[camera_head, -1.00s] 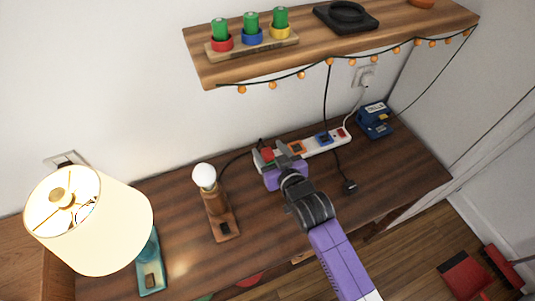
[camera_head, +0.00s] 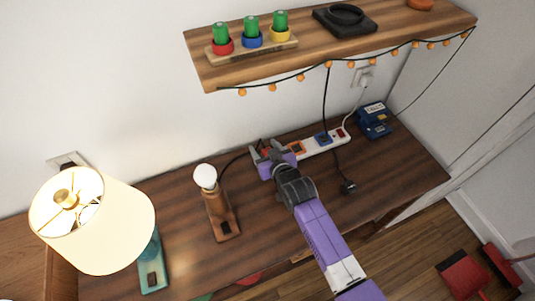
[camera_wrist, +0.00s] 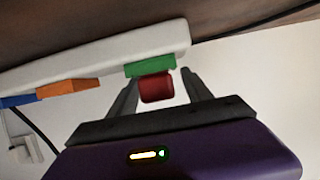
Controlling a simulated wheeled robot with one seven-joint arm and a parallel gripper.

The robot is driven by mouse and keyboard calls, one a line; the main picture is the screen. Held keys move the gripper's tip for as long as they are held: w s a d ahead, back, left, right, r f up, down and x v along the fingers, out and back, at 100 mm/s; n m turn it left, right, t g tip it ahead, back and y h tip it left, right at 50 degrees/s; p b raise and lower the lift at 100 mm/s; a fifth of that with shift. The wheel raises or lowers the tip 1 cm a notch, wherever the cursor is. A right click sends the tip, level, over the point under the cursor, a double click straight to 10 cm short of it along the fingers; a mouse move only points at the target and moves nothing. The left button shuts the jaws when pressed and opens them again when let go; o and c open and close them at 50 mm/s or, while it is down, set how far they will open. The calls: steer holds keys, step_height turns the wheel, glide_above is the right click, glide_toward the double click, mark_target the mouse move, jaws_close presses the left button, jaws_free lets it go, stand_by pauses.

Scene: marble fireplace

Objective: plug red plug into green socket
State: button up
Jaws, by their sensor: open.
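My gripper (camera_head: 267,148) is at the left end of the white power strip (camera_head: 325,143), seen from above. In the wrist view, its two dark fingers (camera_wrist: 158,88) stand apart, one on each side of the red plug (camera_wrist: 157,88). The red plug lies against the green socket (camera_wrist: 150,67) on the strip. I cannot tell how deep it sits. There is a visible gap between the plug and each finger. In the head view, the gripper mostly hides the red plug and the green socket.
The strip also has an orange plug or socket (camera_head: 297,147) and a blue one (camera_head: 323,138). A bulb lamp (camera_head: 215,200) and a shaded lamp (camera_head: 92,220) stand left. A black plug (camera_head: 349,187) lies right. A blue box (camera_head: 374,121) stands at the back. A shelf (camera_head: 330,50) overhangs the wall.

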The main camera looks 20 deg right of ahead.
jaws_close()
stand_by(0.4)
step_height(320, 180, up, 19)
steer(key=f, duration=0.5)
steer(key=f+b, duration=0.1)
steer(key=f, duration=0.5)
steer(key=shift+s+a, duration=0.2)
steer(key=shift+w+d+r, duration=0.1)
steer(key=shift+w+d, duration=0.1)
